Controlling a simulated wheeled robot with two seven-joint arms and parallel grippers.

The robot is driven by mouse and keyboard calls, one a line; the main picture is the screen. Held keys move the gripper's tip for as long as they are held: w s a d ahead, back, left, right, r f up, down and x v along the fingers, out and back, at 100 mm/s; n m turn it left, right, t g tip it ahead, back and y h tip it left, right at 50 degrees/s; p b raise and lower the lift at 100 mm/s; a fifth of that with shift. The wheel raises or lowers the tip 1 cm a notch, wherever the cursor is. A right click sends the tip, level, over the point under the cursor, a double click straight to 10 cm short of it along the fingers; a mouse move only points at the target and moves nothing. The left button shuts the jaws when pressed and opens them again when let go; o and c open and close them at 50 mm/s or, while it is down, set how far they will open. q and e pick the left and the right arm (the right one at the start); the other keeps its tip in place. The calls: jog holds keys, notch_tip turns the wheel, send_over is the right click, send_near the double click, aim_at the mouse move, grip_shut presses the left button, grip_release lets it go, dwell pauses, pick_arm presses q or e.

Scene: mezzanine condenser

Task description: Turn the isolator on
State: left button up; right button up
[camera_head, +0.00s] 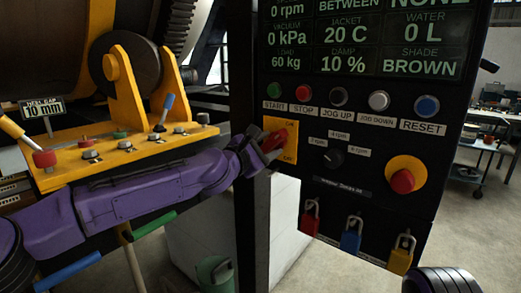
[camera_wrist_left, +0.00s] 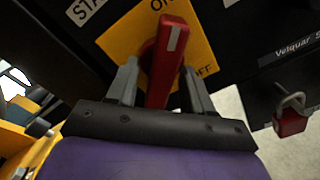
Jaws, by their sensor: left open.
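The isolator is a red handle (camera_head: 274,139) on a yellow plate (camera_head: 290,151) at the left of the black panel. The plate has ON at its top and OFF at its bottom. In the left wrist view the red handle (camera_wrist_left: 167,55) has a white mark at its far end, between the ON and OFF words; I cannot tell its exact setting. My left gripper (camera_head: 259,147) is at the handle. In the left wrist view its open fingers (camera_wrist_left: 159,76) stand on either side of the handle, with small gaps. My right gripper is out of view.
Above the isolator is a row of buttons, with START (camera_head: 275,90) nearest. A small black selector (camera_head: 334,158) and a red emergency stop (camera_head: 402,181) are to the right. Red (camera_head: 310,218), blue (camera_head: 351,237) and yellow (camera_head: 401,256) padlocks hang below. A yellow machine bed (camera_head: 110,155) lies behind my left arm.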

pick_arm(q)
jog(key=b+v, duration=0.2)
jog(key=v, duration=0.8)
jog(key=shift+w, duration=0.15)
